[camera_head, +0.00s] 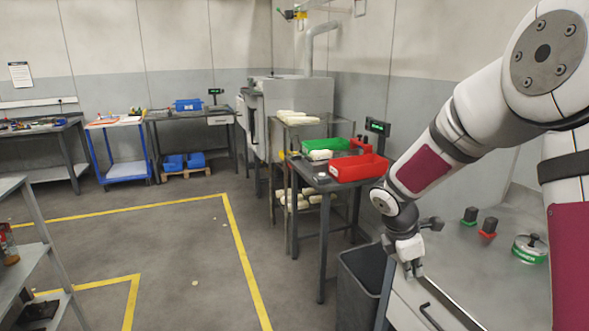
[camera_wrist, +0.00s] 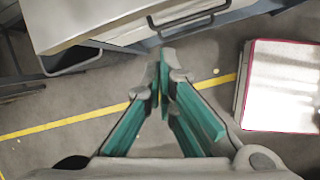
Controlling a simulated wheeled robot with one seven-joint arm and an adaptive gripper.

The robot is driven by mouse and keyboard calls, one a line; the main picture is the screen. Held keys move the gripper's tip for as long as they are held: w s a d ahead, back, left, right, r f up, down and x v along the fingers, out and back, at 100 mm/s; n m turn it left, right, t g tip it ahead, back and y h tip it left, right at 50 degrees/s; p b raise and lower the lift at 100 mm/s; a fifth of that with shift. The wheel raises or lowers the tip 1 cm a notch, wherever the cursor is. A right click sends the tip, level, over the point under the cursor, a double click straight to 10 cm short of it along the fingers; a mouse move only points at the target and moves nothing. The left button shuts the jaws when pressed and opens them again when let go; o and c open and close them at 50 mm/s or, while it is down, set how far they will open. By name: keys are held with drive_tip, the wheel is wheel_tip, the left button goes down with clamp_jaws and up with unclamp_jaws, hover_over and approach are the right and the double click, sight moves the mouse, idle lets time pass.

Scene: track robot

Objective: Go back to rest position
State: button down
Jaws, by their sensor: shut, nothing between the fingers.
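My arm reaches down from the upper right in the head view. My gripper (camera_head: 413,268) hangs at the front edge of the metal workbench on the right, pointing down. In the wrist view my gripper (camera_wrist: 162,70) shows its green-sided fingers with the tips together and nothing between them. Below the tips I see grey floor and the side of a bench with a drawer.
A dark bin (camera_head: 362,285) stands just left of my gripper. The workbench (camera_head: 490,285) carries green and red knobs and a round green item (camera_head: 529,248). A red box (camera_head: 358,167) sits on a table behind. The yellow-lined floor (camera_head: 180,250) is mostly clear.

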drive_tip(key=s+a+r+m+y+p, duration=0.1)
drive_tip(key=s+a+r+m+p, duration=0.15)
drive_tip(key=s+r+m, duration=1.05)
drive_tip(key=s+a+r+m+t+y, duration=0.1)
drive_tip(key=s+a+r+m, duration=0.1)
drive_tip(key=s, duration=0.7)
drive_tip(key=s+a+r+m+t+y, duration=0.1)
drive_tip(key=s+a+r+m+y, duration=0.1)
drive_tip(key=s, duration=0.8)
wheel_tip(320, 180, up, 3)
drive_tip(key=a+m, duration=0.1)
drive_tip(key=a, duration=0.1)
drive_tip(key=shift+a+t+y+p, duration=0.3)
drive_tip(key=shift+a+p, duration=0.05)
drive_tip(key=shift+p, duration=0.05)
drive_tip(key=shift+s, duration=0.1)
